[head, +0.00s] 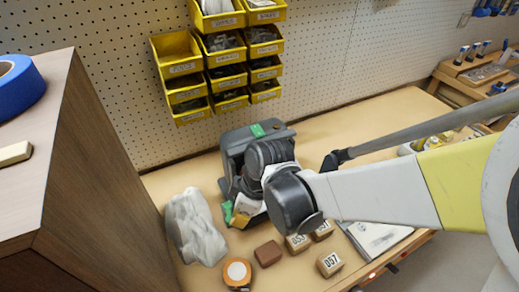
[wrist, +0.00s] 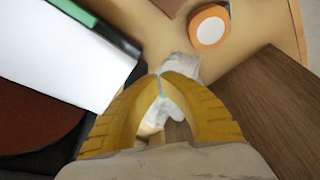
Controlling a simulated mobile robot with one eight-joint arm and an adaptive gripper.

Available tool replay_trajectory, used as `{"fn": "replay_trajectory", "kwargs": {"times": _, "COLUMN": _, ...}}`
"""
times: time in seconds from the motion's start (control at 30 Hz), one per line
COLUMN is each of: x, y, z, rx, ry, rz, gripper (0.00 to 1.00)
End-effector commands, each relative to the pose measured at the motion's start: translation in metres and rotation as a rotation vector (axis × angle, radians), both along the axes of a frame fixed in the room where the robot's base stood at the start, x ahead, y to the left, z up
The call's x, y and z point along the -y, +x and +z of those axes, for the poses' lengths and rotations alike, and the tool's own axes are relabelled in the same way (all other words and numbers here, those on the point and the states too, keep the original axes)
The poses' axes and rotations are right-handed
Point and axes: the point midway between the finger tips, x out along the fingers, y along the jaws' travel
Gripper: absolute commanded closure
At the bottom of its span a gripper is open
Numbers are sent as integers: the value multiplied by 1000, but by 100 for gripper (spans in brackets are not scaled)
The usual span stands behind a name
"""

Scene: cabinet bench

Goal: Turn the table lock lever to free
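A dark grey bench machine (head: 236,146) with green patches stands on the bench in the head view. I cannot make out the table lock lever for certain. A green part (head: 227,211) shows low on its near left side. In the wrist view a black edge with a green strip (wrist: 78,14) borders a white surface (wrist: 65,55) at left. My gripper (wrist: 160,76) has yellow fingers whose tips appear to meet, with nothing visibly held. In the head view my arm hides part of the machine, and the fingers (head: 243,219) are only partly seen in front of it.
A crumpled pale cloth (head: 194,230) lies left of the machine and shows beyond the fingertips (wrist: 187,66). An orange tape measure (head: 237,273), brown block (head: 268,253) and numbered wooden blocks (head: 329,263) lie in front. A tall wooden cabinet (head: 105,170) stands left.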

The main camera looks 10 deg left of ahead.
Motion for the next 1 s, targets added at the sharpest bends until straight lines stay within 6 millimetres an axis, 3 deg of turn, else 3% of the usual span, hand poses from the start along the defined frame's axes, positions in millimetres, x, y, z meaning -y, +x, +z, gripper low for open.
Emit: {"fn": "replay_trajectory", "kwargs": {"times": 1.0, "x": -7, "y": -6, "z": 0, "rx": 1, "ry": 1, "rz": -135, "gripper": 100}}
